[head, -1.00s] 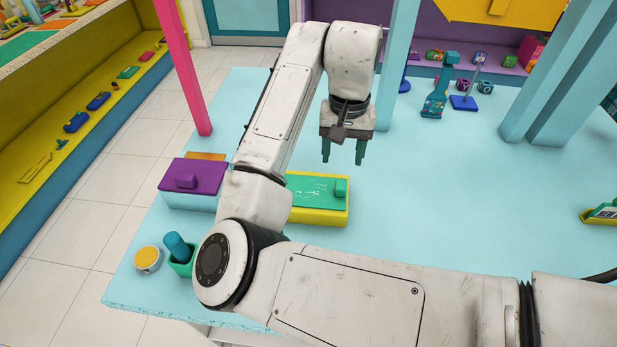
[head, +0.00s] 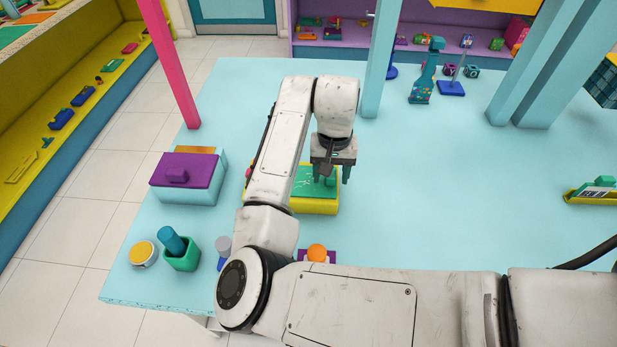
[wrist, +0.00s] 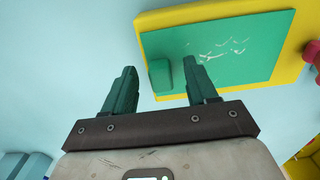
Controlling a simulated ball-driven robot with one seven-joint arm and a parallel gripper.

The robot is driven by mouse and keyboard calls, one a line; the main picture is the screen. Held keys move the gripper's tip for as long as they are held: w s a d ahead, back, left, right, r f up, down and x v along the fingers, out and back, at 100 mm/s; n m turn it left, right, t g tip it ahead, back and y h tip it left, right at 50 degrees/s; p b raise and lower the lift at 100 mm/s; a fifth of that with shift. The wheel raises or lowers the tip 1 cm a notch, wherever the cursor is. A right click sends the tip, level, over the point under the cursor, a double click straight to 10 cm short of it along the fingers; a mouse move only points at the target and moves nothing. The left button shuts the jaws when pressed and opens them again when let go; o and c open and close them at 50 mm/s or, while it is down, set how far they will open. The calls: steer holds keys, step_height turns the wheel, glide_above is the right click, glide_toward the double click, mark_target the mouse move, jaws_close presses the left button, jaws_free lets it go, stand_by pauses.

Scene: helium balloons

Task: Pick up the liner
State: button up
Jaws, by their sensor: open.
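The liner appears to be the flat green panel (head: 304,180) with white marks, lying in the yellow tray (head: 318,205) on the light blue table. It fills much of the upper right of the wrist view (wrist: 225,48). A green raised block (wrist: 161,77) stands at its near left corner. My gripper (head: 331,178) is open and empty, pointing down above the panel's right end. In the wrist view, its fingertips (wrist: 161,72) appear either side of the block; the height gap is unclear. My arm hides the tray's left part in the head view.
A purple-lidded box (head: 200,172) stands left of the tray. Toward the near edge are a green cup (head: 181,256), a yellow-topped round thing (head: 143,253) and an orange ball (head: 317,252). Pink (head: 172,70) and blue (head: 382,60) posts rise nearby. The table's right middle is clear.

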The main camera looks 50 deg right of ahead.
jaws_close()
stand_by(0.5)
steer(key=shift+r, duration=0.1)
